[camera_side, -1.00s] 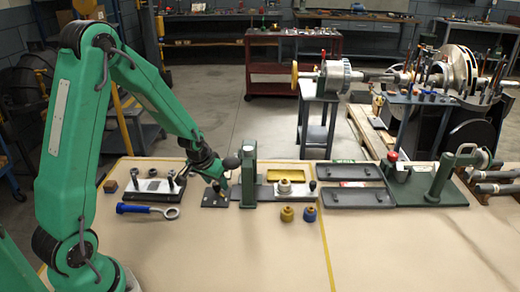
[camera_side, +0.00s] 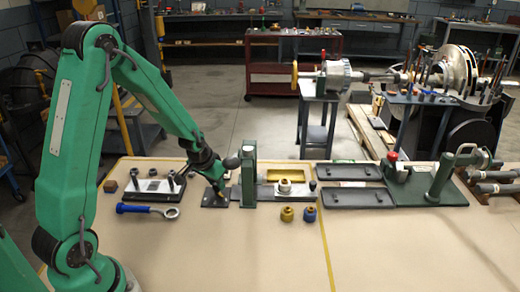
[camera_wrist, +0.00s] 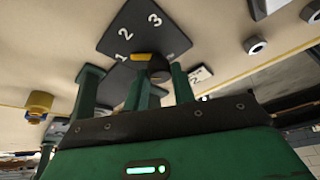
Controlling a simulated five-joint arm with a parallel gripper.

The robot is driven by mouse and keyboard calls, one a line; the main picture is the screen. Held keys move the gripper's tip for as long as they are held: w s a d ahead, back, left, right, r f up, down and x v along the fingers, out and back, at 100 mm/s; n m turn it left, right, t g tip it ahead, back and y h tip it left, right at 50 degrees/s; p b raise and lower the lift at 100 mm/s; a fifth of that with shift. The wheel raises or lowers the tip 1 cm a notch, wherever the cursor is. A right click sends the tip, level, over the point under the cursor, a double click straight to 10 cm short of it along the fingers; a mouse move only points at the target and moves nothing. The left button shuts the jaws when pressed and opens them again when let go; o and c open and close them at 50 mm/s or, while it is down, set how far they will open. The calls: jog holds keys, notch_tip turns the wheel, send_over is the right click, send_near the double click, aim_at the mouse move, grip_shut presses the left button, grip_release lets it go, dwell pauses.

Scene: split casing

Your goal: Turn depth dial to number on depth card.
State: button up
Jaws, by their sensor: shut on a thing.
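The depth dial is a dark round knob (camera_wrist: 159,70) with a yellow pointer (camera_wrist: 147,57), on a dark plate (camera_wrist: 172,38) with white numerals such as 1, 2 and 3. In the side view the plate (camera_side: 209,204) lies on the table left of a green post. My gripper (camera_side: 217,186) is down at the dial, shut on the knob; its green fingers partly hide the knob and plate in the wrist view. A small white card (camera_wrist: 200,74) with what looks like a 2, possibly the depth card, shows beside the plate.
The green post (camera_side: 248,176) stands close right of my gripper. The front of the table is clear.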

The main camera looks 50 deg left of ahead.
jog(key=shift+a, duration=0.1)
jog(key=o, duration=1)
jog(key=shift+r, duration=0.1)
jog(key=shift+v, duration=3.8)
jog(key=shift+s, duration=0.1)
